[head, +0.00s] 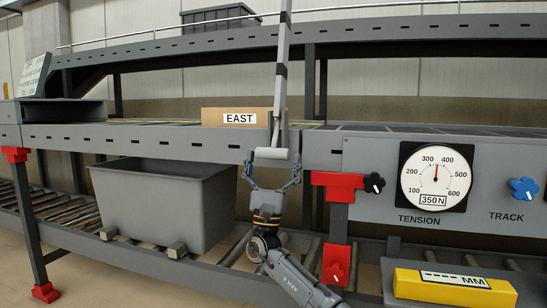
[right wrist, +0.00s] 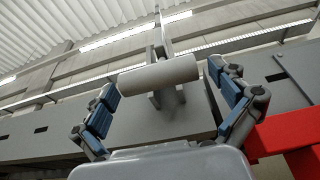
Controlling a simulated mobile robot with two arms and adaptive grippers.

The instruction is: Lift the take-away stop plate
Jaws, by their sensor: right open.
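A grey cylindrical handle (head: 270,156) sits at the front of the conveyor's grey side rail, at the foot of a tall grey post with dark bands (head: 282,70). I take it for the stop plate's grip; the plate itself I cannot make out clearly. My right gripper (head: 272,166) points up from below, its blue-padded fingers open on either side of the handle. My left gripper is not in view.
A carton marked EAST (head: 237,117) stands on the belt behind, left of the post. A grey bin (head: 165,205) stands below left. Right are a red bracket (head: 337,182), a black knob (head: 374,183), the tension dial (head: 435,177) and a yellow MM gauge (head: 453,288).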

